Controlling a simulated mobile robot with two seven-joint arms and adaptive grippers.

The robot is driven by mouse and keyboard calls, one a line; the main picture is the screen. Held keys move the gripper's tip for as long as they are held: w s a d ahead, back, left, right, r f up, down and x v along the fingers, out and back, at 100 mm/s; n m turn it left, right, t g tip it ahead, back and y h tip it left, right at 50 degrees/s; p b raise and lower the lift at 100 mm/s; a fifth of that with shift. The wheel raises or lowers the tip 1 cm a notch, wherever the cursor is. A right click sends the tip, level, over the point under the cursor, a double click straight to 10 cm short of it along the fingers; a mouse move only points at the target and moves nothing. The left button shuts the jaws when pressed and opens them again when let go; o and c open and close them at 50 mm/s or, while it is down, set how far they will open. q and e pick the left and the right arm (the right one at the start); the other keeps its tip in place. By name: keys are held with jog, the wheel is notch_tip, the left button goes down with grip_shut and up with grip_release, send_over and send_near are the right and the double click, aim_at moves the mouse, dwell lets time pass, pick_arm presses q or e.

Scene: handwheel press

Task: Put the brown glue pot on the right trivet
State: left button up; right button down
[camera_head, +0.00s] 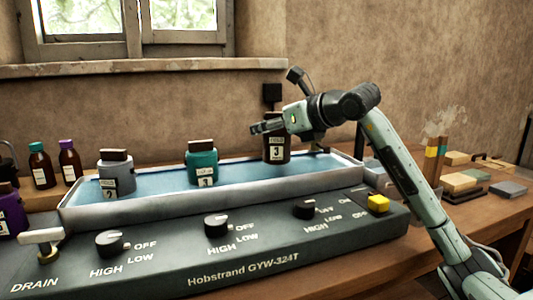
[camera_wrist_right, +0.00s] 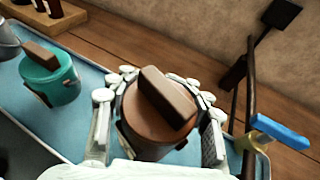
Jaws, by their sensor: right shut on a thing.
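The brown glue pot (camera_head: 277,150) has a white label reading 3 and stands upright at the right end of the blue water bath. My right gripper (camera_head: 272,126) is shut around its upper part. In the right wrist view the brown pot (camera_wrist_right: 150,140), with its dark wooden lid handle, sits between the fingers of my right gripper (camera_wrist_right: 160,112). I cannot tell whether its base touches the bath floor. Dark flat pieces (camera_head: 462,195) lie on the bench at the right; I cannot tell which is the right trivet. My left gripper is out of view.
A teal pot (camera_head: 202,163) and a grey pot (camera_head: 117,176) stand in the bath (camera_head: 150,215). A purple pot (camera_head: 10,213) is at the far left. Brown bottles (camera_head: 41,166) stand behind. Several small blocks (camera_head: 458,182) are on the right bench.

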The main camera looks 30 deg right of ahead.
aim_at(287, 142)
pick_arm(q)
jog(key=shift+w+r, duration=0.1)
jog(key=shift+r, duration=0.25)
pick_arm(e)
jog(key=shift+f, duration=2.15)
jog(key=shift+f, duration=0.1)
jog(key=c, duration=1.3)
grip_release()
jog(key=shift+f, duration=0.1)
jog(key=o, duration=0.6)
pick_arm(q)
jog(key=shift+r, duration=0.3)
pick_arm(e)
jog(key=shift+s+d, duration=0.1)
jog(key=shift+s, duration=0.2)
pick_arm(q)
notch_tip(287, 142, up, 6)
jog(key=b, duration=0.3)
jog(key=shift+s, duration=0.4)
pick_arm(e)
jog(key=v, duration=1.1)
jog(key=shift+s+r, duration=0.15)
jog(key=shift+r, duration=0.15)
